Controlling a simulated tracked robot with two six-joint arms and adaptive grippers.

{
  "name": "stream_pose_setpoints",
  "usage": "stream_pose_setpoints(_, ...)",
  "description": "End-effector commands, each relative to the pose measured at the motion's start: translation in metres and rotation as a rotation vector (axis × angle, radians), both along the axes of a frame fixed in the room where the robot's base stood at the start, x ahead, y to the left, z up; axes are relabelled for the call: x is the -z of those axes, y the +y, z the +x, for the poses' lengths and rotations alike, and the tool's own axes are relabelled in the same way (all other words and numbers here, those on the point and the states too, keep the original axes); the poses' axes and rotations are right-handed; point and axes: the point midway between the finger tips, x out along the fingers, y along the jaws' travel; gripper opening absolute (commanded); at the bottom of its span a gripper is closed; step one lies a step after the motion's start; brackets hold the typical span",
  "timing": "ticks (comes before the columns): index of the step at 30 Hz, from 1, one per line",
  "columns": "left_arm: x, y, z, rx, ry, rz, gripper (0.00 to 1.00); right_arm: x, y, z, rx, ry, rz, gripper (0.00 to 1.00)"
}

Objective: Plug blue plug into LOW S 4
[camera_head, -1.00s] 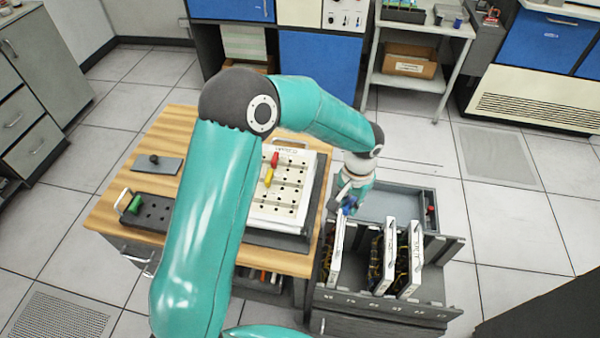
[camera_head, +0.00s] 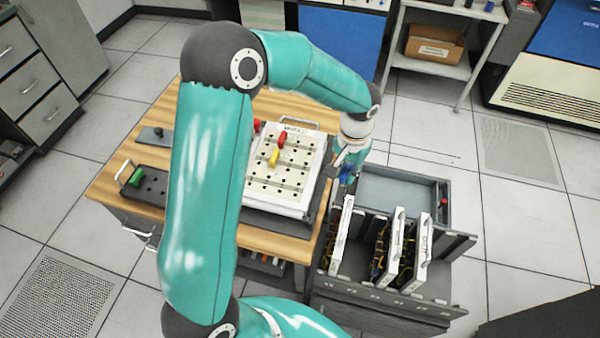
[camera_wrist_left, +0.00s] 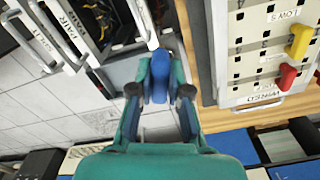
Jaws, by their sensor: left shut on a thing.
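My left gripper (camera_head: 347,172) is shut on the blue plug (camera_wrist_left: 156,75). The white plugboard panel (camera_head: 292,190) with rows of dark holes lies on the wooden table, left of the gripper. In the wrist view the panel (camera_wrist_left: 247,60) is at the right, with a label reading LOW S upside down. A yellow plug (camera_head: 275,157) and a red plug (camera_head: 282,139) stand in the panel. My right gripper is not in view.
A grey rack (camera_head: 340,285) with upright white-edged card modules (camera_head: 388,252) stands right of the table. A grey tray (camera_head: 395,190) lies behind them. A dark block with a green plug (camera_head: 136,178) is on the table's left.

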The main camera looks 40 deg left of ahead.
Motion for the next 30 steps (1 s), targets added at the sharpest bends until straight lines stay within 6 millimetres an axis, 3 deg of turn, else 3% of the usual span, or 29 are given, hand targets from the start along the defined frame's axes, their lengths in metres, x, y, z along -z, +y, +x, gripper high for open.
stream_pose_setpoints(1, 0.011, 0.02, -0.009, -0.06, -0.004, 0.001, 0.0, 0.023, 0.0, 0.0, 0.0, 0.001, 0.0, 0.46)
stream_pose_setpoints(3, 0.012, 0.043, -0.022, -0.134, -0.004, 0.0, 0.0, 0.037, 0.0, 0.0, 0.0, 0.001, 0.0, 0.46)
stream_pose_setpoints(6, 0.012, 0.07, -0.042, -0.23, -0.004, 0.0, 0.0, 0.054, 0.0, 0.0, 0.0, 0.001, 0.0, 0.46)
stream_pose_setpoints(10, 0.011, 0.091, -0.062, -0.314, -0.002, -0.002, 0.0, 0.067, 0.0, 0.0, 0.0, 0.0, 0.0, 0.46)
stream_pose_setpoints(17, 0.014, 0.098, -0.07, -0.347, 0.001, -0.002, 0.0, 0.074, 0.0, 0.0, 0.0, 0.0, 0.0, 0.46)
stream_pose_setpoints(30, 0.053, 0.098, -0.07, -0.346, 0.002, -0.002, 0.0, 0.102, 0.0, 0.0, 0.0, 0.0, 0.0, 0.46)
